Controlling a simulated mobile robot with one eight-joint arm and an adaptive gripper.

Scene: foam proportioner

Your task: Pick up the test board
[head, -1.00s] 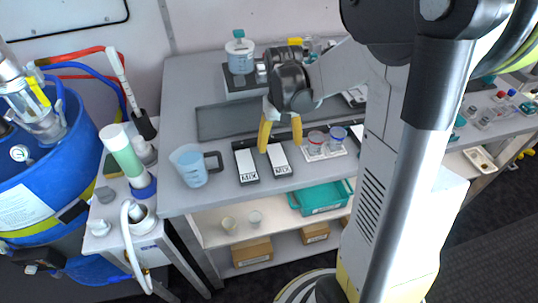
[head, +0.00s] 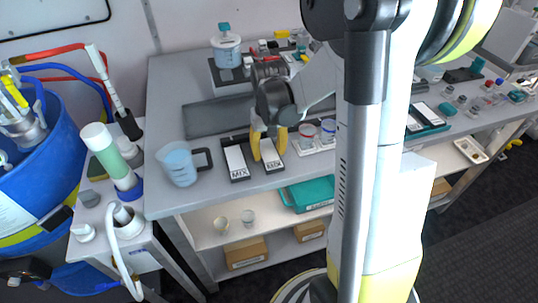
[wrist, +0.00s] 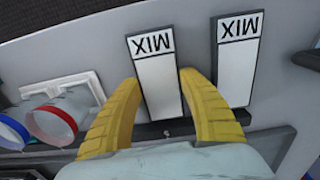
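Two flat boards with white faces marked MIX lie side by side in a dark holder on the bench: the left board (head: 236,160) and the right board (head: 273,158). No label names either one as the test board. My gripper (head: 269,153) is low over the right board, with its yellow fingers apart. In the wrist view my gripper (wrist: 159,80) is open, with one finger on each side of that same board (wrist: 157,90). I cannot tell whether the fingers touch its edges. The other board (wrist: 237,72) lies to the right in the wrist view, outside the fingers.
A white tray with red-rimmed (head: 307,133) and blue-rimmed (head: 328,129) cups stands close to the right of the boards. A blue measuring jug (head: 178,164) stands to the left. A dark mat (head: 212,115) lies behind. A teal bin (head: 305,194) sits on the shelf below.

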